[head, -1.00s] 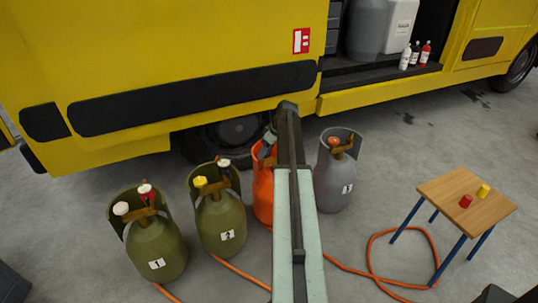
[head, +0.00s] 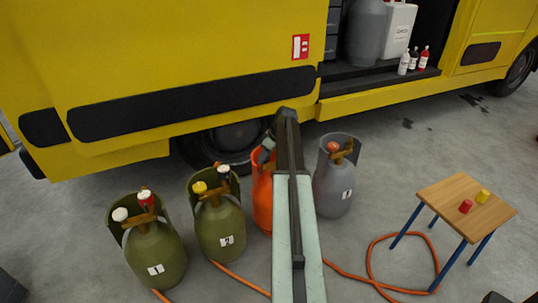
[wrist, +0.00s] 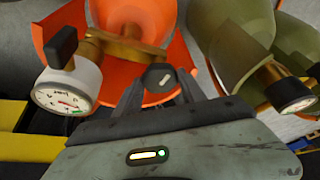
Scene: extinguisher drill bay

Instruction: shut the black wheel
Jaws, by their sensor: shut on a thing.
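The orange cylinder (head: 262,203) stands in the middle, partly hidden behind my arm in the head view. In the wrist view its orange collar (wrist: 60,22) surrounds a brass valve (wrist: 125,48). The black wheel (wrist: 160,77), faceted with a pale mark on its face, sits at the valve's near end. My gripper (wrist: 160,88) is shut on it, one finger on each side. A white gauge (wrist: 66,88) with a red needle is left of the wheel, with a black block (wrist: 62,46) above it. In the head view my fingertips are hidden.
Green cylinders 1 (head: 155,255) and 2 (head: 220,228) stand left; a grey cylinder (head: 333,190) stands close right. A yellow truck (head: 200,60) is behind. An orange hose (head: 370,270) lies on the floor near a small wooden table (head: 450,198).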

